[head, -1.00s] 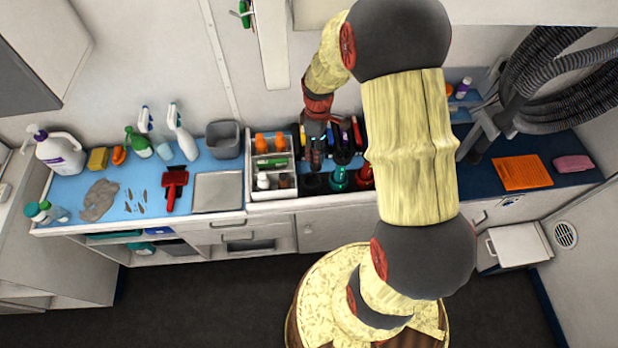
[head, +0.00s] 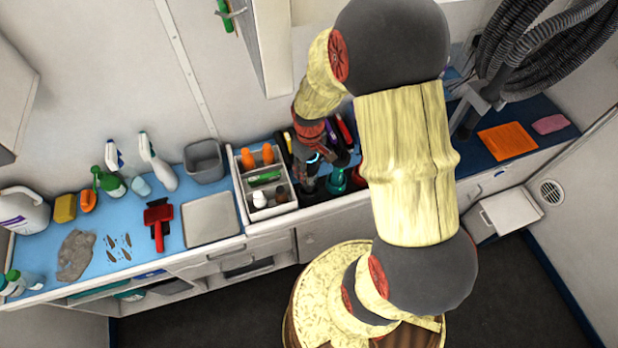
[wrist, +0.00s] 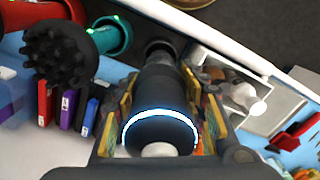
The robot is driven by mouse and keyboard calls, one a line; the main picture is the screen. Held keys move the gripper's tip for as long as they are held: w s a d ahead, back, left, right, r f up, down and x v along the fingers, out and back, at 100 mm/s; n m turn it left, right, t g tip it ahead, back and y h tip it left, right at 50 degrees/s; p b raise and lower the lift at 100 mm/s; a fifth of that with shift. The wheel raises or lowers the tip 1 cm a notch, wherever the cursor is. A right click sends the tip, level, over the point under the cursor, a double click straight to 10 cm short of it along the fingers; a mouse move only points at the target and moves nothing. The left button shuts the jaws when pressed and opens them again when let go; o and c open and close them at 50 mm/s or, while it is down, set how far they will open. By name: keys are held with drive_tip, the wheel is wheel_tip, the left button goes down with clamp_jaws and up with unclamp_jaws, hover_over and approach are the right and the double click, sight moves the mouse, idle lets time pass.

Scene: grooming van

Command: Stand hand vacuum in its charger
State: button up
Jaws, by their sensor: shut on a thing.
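The hand vacuum (wrist: 160,125), a dark rounded body with a glowing blue-white ring, is between the fingers of my gripper (wrist: 160,118) in the wrist view. My gripper is shut on it. Its narrower end points away from the wrist camera toward a dark round cup (wrist: 158,48), seemingly the charger. I cannot tell whether the vacuum touches or sits in it. My arm and fingers hide much of the vacuum.
A teal dryer (wrist: 110,37) and a black pronged attachment (wrist: 60,55) stand close beside the vacuum. Coloured upright items (wrist: 70,108) are behind. The white caddy (head: 273,212) with bottles is immediately left. A grey tray (head: 210,220) and red brush (head: 158,222) lie farther left.

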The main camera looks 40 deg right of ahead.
sight(309, 177)
drive_tip(key=shift+f, duration=1.9)
drive_tip(key=shift+b, duration=0.3)
drive_tip(key=shift+f, duration=0.2)
drive_tip(key=o, duration=1.3)
drive_tip(key=shift+c, duration=0.2)
drive_tip(key=shift+r, duration=0.1)
wheel_tip(309, 177, up, 12)
drive_tip(key=shift+r+p, duration=0.1)
drive_tip(key=shift+p, duration=0.75)
